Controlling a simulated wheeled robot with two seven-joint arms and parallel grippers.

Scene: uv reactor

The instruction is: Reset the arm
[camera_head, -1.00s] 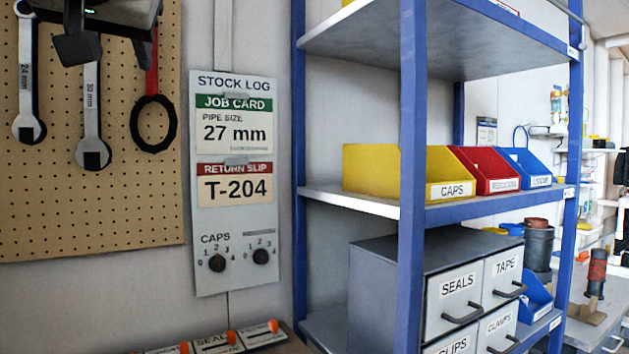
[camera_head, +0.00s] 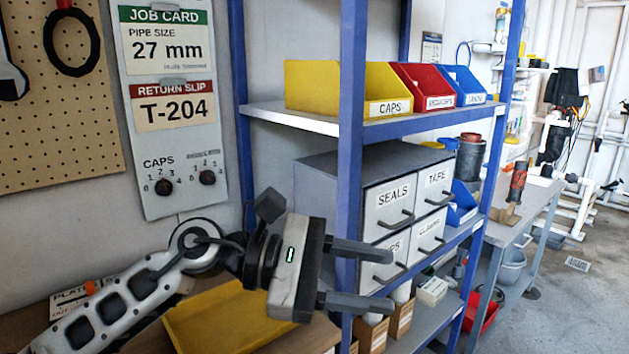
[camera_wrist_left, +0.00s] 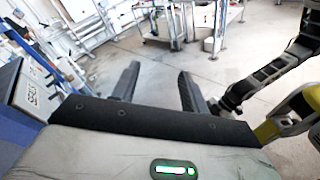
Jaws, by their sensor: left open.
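My left arm comes in from the lower left in the head view. Its gripper (camera_head: 375,275) is open and empty, its two fingers pointing right in front of the shelf's blue post. In the left wrist view the two dark fingers (camera_wrist_left: 157,88) stand apart with only floor between them. The drawer cabinet (camera_head: 330,185) with labelled drawers is behind the gripper, and its SEALS drawer (camera_head: 392,200) is close to the upper finger. My right gripper does not show in the head view.
A blue-posted shelf (camera_head: 351,120) holds yellow, red and blue bins. A yellow tray (camera_head: 215,325) lies on the bench below my left arm. Open floor (camera_head: 575,310) lies at the right.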

